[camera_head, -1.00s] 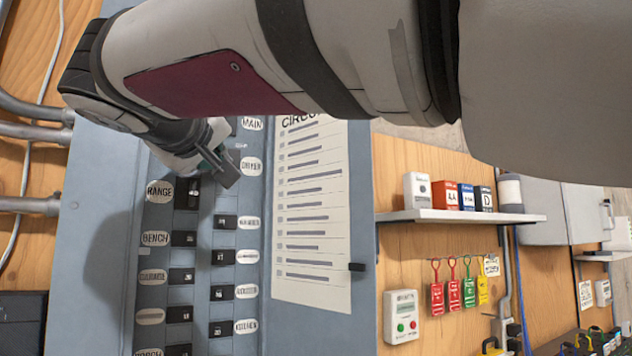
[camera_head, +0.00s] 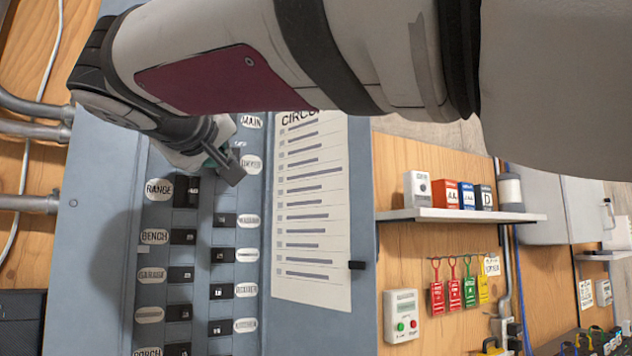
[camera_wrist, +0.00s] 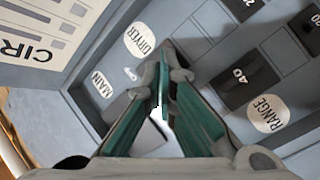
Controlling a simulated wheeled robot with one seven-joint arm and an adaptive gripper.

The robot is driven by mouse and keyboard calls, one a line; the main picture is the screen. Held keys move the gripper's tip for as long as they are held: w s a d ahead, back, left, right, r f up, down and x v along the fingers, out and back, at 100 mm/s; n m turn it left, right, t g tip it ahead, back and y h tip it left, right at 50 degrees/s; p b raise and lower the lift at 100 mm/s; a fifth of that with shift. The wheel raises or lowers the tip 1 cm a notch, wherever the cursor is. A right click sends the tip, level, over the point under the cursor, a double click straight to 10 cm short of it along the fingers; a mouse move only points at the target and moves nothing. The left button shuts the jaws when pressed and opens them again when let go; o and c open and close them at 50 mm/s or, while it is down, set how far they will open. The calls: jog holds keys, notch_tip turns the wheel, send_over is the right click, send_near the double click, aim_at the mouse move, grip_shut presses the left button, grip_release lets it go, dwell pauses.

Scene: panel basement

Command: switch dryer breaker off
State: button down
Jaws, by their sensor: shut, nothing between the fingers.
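The grey breaker panel (camera_head: 100,230) fills the left of the head view. The DRYER label (camera_head: 250,164) sits high in its right column, and also shows in the wrist view (camera_wrist: 140,40). My gripper (camera_head: 232,174) is shut and empty, its tips over the spot just left of that label. The dryer breaker itself is hidden behind my fingers, so I cannot tell its position or whether I touch it. In the wrist view the shut fingertips (camera_wrist: 161,82) lie between the DRYER label and the RANGE breaker (camera_wrist: 240,86).
The MAIN label (camera_head: 251,122) is just above. More black breakers (camera_head: 222,256) run below in two columns. A circuit chart (camera_head: 312,230) is on the right. Beyond it are a shelf (camera_head: 460,216) with boxes, hanging tags (camera_head: 453,292) and a small white control box (camera_head: 401,316).

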jog(key=shift+w+d, duration=0.4)
jog(key=shift+d, duration=0.15)
jog(key=shift+s+a, duration=0.2)
jog(key=shift+s, duration=0.1)
dwell(0.7)
jog(key=s+d+b, duration=0.1)
jog(key=s+d, duration=0.2)
jog(key=s, duration=0.2)
jog(key=shift+s+d, duration=0.25)
jog(key=shift+s, duration=0.15)
dwell(0.3)
dwell(0.5)
